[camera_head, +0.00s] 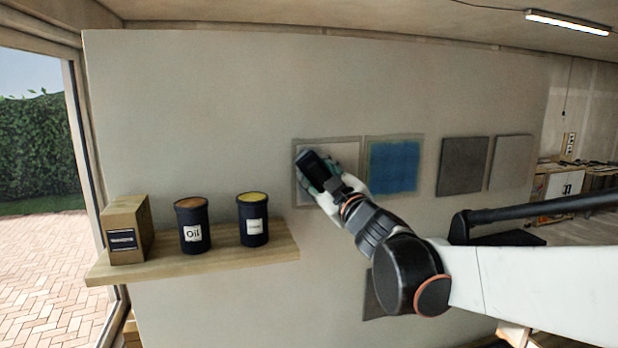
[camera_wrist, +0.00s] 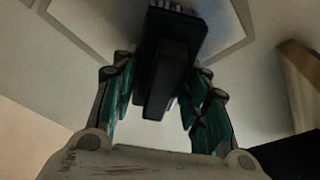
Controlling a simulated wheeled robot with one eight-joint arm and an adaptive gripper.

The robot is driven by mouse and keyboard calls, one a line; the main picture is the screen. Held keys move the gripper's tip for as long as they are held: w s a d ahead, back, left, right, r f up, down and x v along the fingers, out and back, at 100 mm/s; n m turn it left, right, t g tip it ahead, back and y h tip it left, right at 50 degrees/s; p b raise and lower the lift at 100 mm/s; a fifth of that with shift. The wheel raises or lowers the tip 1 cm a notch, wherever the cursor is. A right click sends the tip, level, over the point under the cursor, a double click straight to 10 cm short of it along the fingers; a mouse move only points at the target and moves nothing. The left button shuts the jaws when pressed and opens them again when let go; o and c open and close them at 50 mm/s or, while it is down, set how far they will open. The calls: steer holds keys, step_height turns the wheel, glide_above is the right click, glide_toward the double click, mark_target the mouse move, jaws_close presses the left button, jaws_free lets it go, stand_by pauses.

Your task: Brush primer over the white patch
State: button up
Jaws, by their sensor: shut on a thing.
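The white patch (camera_head: 343,154) is a pale square with a darker border on the wall, left of a blue square patch (camera_head: 394,166). My gripper (camera_head: 328,180) is in front of the white patch and covers its middle and lower left. It is shut on a black brush (camera_head: 311,163). The wrist view shows the brush (camera_wrist: 169,45) between the fingers of my gripper (camera_wrist: 162,90), with bristles at its far end near the pale patch. I cannot tell whether the bristles touch it.
A wooden shelf (camera_head: 200,262) at the lower left holds a cardboard box (camera_head: 126,228), a dark pot labelled "Oil" (camera_head: 192,225) and a dark pot with yellow contents (camera_head: 253,220). Two grey panels (camera_head: 463,165) (camera_head: 511,162) are on the wall to the right. The wall above the patches is clear.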

mark_target(304, 166)
steer(key=shift+w+d, duration=0.3)
steer(key=shift+d, duration=0.65)
steer(key=shift+w+d, duration=0.25)
steer(key=shift+d, duration=0.7)
steer(key=shift+w+d+b, duration=0.2)
steer(key=shift+w+d, duration=0.1)
steer(key=shift+d, duration=0.8)
steer(key=shift+w+d+b, duration=0.2)
steer(key=shift+w+d, duration=0.15)
steer(key=shift+d, duration=0.7)
steer(key=shift+w+d+b, duration=0.2)
steer(key=shift+w+d, duration=0.1)
steer(key=shift+d, duration=0.8)
steer(key=shift+r+p, duration=0.65)
steer(key=shift+r, duration=0.35)
steer(key=shift+s+a, duration=0.65)
steer(key=shift+a, duration=1.6)
steer(key=shift+s+a, duration=0.6)
steer(key=shift+a, duration=1.6)
steer(key=shift+s+a, duration=0.65)
steer(key=shift+a, duration=1.6)
steer(key=shift+s+a+r+p+v, duration=0.1)
steer(key=shift+r+v, duration=0.05)
steer(key=shift+v, duration=0.85)
steer(key=shift+s+a+r+p+v, duration=0.1)
steer(key=shift+r+v, duration=0.1)
steer(key=shift+v, duration=0.75)
steer(key=shift+a+r+p+v, duration=0.1)
steer(key=shift+r+v, duration=0.05)
steer(key=shift+v, duration=0.85)
